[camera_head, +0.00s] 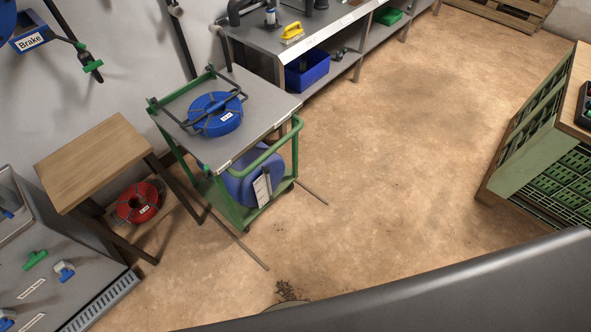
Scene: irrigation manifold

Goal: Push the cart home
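The cart (258,112) has a green frame and a grey top and stands beside the wall, left of the middle. A blue reel (214,114) with a dark frame lies on its top. A blue drum (241,185) with a white label sits on its lower shelf. The cart's green handle (268,156) curves along its near right side. Two thin dark strips (312,192) run out on the floor on either side of the cart's near end. Neither of my grippers is in view, and nothing of mine is seen touching the cart.
A wooden table (92,160) with a red reel (137,203) beneath stands close left of the cart. A grey bench (300,30) with a blue bin (307,70) stands behind. Green crates (530,180) are at the right. The middle floor is open. A grey shape crosses the bottom right.

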